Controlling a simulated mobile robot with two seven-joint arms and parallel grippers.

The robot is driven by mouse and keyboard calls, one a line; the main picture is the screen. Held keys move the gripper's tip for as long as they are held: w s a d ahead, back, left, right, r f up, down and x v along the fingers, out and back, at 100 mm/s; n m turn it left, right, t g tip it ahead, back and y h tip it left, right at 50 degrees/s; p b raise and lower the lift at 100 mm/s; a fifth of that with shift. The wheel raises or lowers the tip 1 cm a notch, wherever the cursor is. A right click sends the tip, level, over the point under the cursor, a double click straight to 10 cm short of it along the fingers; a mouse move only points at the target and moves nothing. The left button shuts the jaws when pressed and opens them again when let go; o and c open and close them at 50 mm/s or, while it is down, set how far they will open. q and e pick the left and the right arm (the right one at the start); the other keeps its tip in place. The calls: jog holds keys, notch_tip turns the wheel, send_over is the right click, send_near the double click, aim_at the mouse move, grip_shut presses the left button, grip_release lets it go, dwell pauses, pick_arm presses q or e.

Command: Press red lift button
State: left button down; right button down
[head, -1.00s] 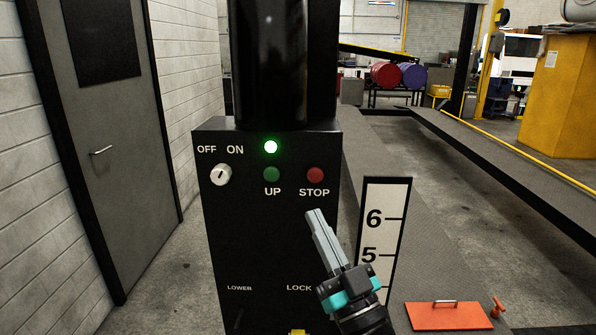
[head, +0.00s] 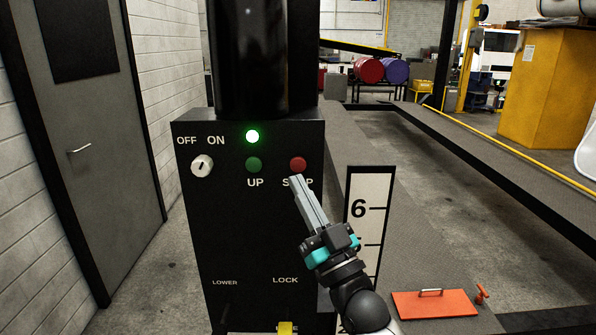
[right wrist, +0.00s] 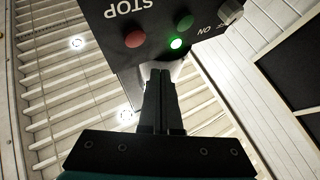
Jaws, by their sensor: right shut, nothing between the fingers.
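The red button (head: 298,164) sits on the black control box (head: 240,225), above the STOP label. It also shows in the right wrist view (right wrist: 135,39). My right gripper (head: 296,180) is shut and empty, its tips just below the red button in the head view and covering part of the STOP label. In the right wrist view its closed fingers (right wrist: 163,72) point toward the panel. I cannot tell whether the tips touch the panel. My left gripper is not in view.
The green UP button (head: 253,165), a lit green lamp (head: 252,136) and an OFF/ON knob (head: 202,166) share the panel. A numbered scale (head: 368,215) stands to the right. An orange plate (head: 436,303) lies at the lower right. A grey door (head: 85,150) is at the left.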

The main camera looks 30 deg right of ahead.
aim_at(293, 161)
jog(key=shift+w+d+b, duration=0.2)
jog(key=shift+w+d, duration=0.3)
jog(key=shift+w, duration=0.3)
jog(key=shift+w+d+b, duration=0.15)
jog(key=shift+w+d, duration=0.35)
jog(key=shift+w, duration=0.3)
jog(key=shift+w, duration=0.1)
dwell(0.8)
jog(key=shift+w+d, duration=0.2)
jog(key=shift+w, duration=0.05)
jog(key=shift+w+d, duration=0.25)
jog(key=shift+w, duration=0.15)
dwell(0.9)
jog(key=shift+s, duration=0.1)
jog(key=shift+s+a+p, duration=0.4)
jog(key=shift+s+a, duration=0.1)
jog(key=shift+s, duration=0.2)
